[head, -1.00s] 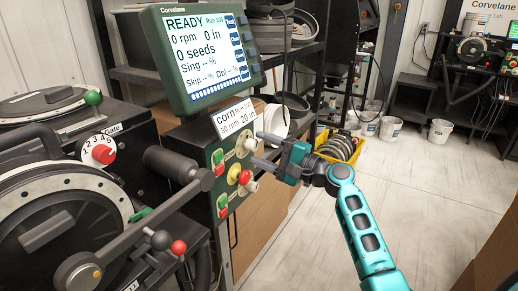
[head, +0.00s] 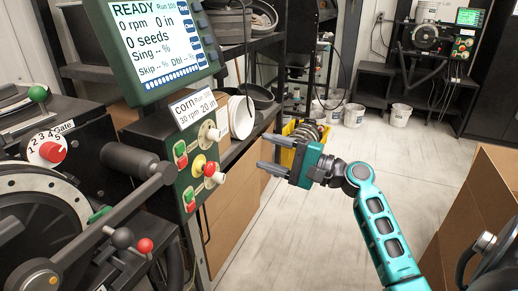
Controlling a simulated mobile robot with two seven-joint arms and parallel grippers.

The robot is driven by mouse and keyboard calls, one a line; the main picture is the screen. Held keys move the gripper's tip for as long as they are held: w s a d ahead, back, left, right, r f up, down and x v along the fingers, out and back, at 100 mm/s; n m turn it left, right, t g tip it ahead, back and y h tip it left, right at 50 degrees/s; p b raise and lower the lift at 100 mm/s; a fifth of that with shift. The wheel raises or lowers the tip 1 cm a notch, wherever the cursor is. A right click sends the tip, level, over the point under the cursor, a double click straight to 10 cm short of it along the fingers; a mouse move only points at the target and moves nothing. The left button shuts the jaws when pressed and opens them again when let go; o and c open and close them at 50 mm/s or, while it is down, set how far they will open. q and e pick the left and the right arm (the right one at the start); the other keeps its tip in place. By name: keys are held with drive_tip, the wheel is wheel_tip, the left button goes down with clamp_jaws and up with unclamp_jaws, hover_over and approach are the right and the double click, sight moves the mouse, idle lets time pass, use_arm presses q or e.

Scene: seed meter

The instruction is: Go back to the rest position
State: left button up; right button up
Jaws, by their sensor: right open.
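My right gripper (head: 271,153) is open and empty, its two grey fingers pointing left. It hangs in the air to the right of the control panel (head: 190,135), apart from its knobs and buttons. The panel carries a red-capped button on a yellow base (head: 203,167), white knobs and red-and-green switches. Above it the green-framed screen (head: 155,40) reads READY, 0 rpm and 0 seeds. My left gripper is not in view.
The seed meter machine (head: 40,210) with a black crank handle fills the left. Behind my right gripper are a yellow crate (head: 288,130) and a shelf with pans. White buckets (head: 354,115) stand at the back. A cardboard box (head: 485,200) is at right; the floor between is clear.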

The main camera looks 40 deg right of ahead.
drive_tip(key=shift+f, duration=0.1)
drive_tip(key=s+a+f+n+g+h, duration=0.2)
drive_tip(key=a+f+n+h, duration=0.1)
drive_tip(key=f, duration=0.7)
drive_tip(key=s+a+f+n+g+h, duration=0.2)
drive_tip(key=s+a+f+n, duration=0.15)
drive_tip(key=f, duration=0.65)
drive_tip(key=s+a+f+n+g+h, duration=0.1)
drive_tip(key=s+a+f+n+h, duration=0.1)
drive_tip(key=s+a+f+n, duration=0.6)
drive_tip(key=s+a+n, duration=0.3)
drive_tip(key=s, duration=0.1)
drive_tip(key=shift+a, duration=0.3)
